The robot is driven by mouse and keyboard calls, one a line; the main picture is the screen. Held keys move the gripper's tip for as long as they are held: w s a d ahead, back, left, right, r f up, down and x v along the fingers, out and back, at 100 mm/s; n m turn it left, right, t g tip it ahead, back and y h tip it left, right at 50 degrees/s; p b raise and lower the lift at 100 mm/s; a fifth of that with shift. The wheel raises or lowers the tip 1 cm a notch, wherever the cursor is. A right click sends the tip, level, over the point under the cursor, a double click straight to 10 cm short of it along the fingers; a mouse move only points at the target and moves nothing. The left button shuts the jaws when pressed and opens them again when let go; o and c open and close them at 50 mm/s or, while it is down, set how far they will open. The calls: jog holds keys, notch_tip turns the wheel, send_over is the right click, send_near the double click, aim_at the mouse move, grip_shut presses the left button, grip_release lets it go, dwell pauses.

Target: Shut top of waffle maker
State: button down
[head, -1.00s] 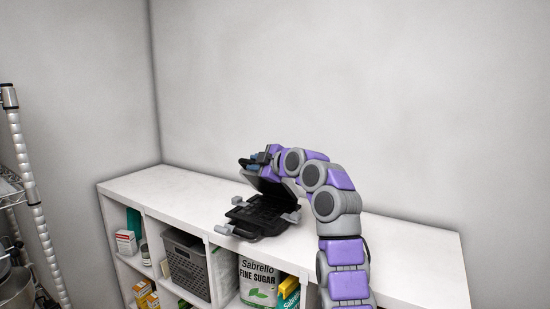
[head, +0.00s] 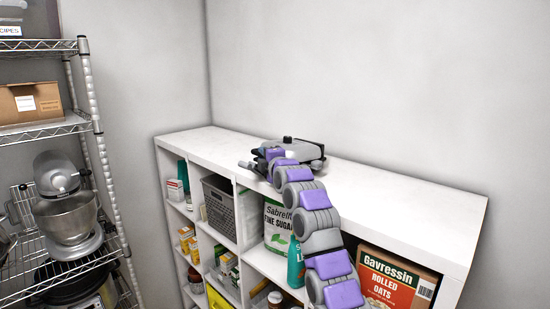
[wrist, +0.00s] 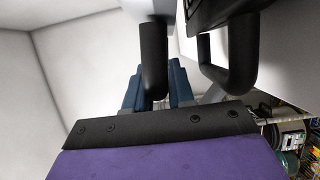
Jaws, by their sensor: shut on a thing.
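The waffle maker (head: 308,150) sits on the white shelf top, with its lid lowered over the base. In the wrist view its pale lid (wrist: 150,8) and dark base (wrist: 207,12) lie close side by side; I cannot tell whether they fully meet. The lid's black handle (wrist: 153,62) and the base's black looped handle (wrist: 240,55) are apart. My gripper (wrist: 155,82) has blue fingers on both sides of the lid handle and is shut on it. In the head view my gripper (head: 256,166) is at the waffle maker's front left, partly hidden by my arm.
The white shelf top (head: 410,205) is clear to the right. Its cubbies hold a grey basket (head: 219,210), a sugar bag (head: 278,225) and an oats box (head: 393,283). A wire rack (head: 92,105) with a stand mixer (head: 65,200) stands at left.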

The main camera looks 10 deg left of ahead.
jog(key=shift+s+a+f, duration=0.1)
jog(key=shift+a+f, duration=0.2)
jog(key=shift+f, duration=0.05)
jog(key=shift+r, duration=0.1)
jog(key=c, duration=1.1)
grip_release()
jog(key=shift+o, duration=0.2)
jog(key=shift+s+d, duration=0.1)
jog(key=shift+s, duration=0.05)
jog(key=b+v, duration=1)
jog(key=v, duration=0.7)
jog(key=shift+f, duration=0.3)
jog(key=shift+c, duration=0.2)
